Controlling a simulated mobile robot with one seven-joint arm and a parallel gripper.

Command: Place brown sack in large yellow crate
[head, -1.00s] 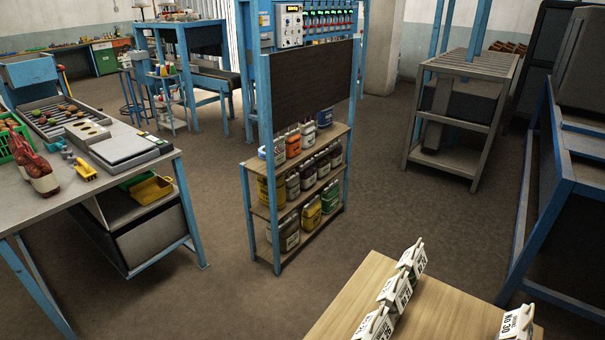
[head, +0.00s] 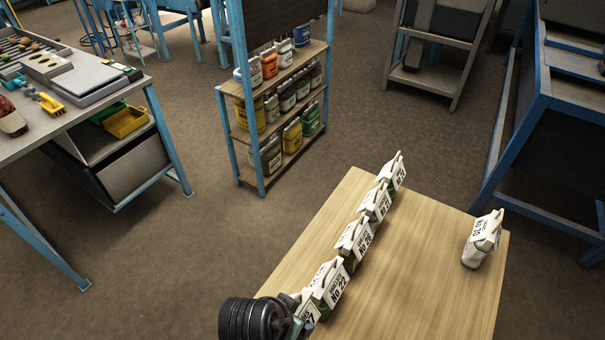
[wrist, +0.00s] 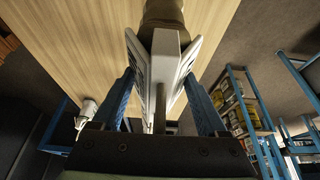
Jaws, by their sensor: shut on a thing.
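My gripper (wrist: 160,95) is shut on a sack with a folded white label header (wrist: 163,60) and a dark brownish body (wrist: 164,12), seen in the wrist view. The two blue fingers press on the header from both sides. In the head view, my gripper (head: 292,308) is at the bottom edge, at the near end of a row of white-headed sacks on the wooden table (head: 420,260). The nearest sack (head: 306,312) is partly hidden and cut off.
Several sacks, such as No 22 (head: 330,285), stand in a line close by. A white sack (head: 482,240) stands alone at the table's right. A small yellow bin (head: 126,121) sits under the left bench. A shelf of jugs (head: 245,135) stands behind. The table's middle is clear.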

